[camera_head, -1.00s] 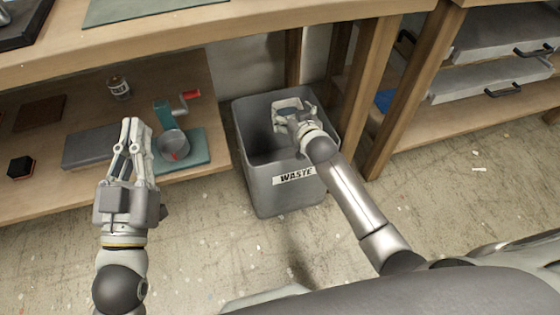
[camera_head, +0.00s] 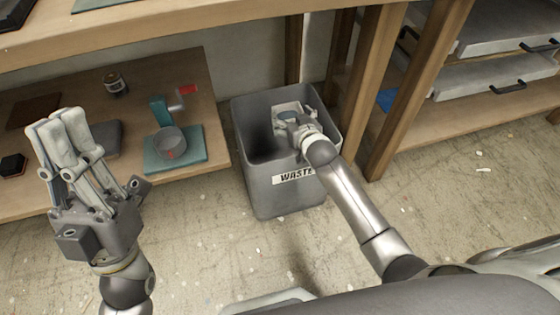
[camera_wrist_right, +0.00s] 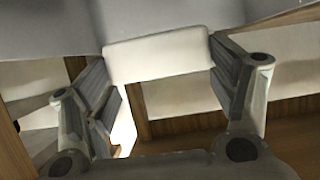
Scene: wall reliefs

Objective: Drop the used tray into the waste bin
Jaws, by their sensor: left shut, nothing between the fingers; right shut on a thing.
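The grey waste bin (camera_head: 262,185), labelled WASTE, stands open on the floor beside the workbench. My right gripper (camera_head: 293,120) is over the bin's open mouth, towards its right side. It is shut on a pale thing, which I take to be the used tray (camera_wrist_right: 157,54); in the right wrist view its white edge lies between the two fingers. From the head, the gripper hides much of the tray, so its full shape cannot be told. My left gripper (camera_head: 62,135) is shut and empty, raised in front of the lower shelf at the left.
Wooden legs (camera_head: 378,95) stand right of the bin. Grey drawers (camera_head: 490,80) are at the right.

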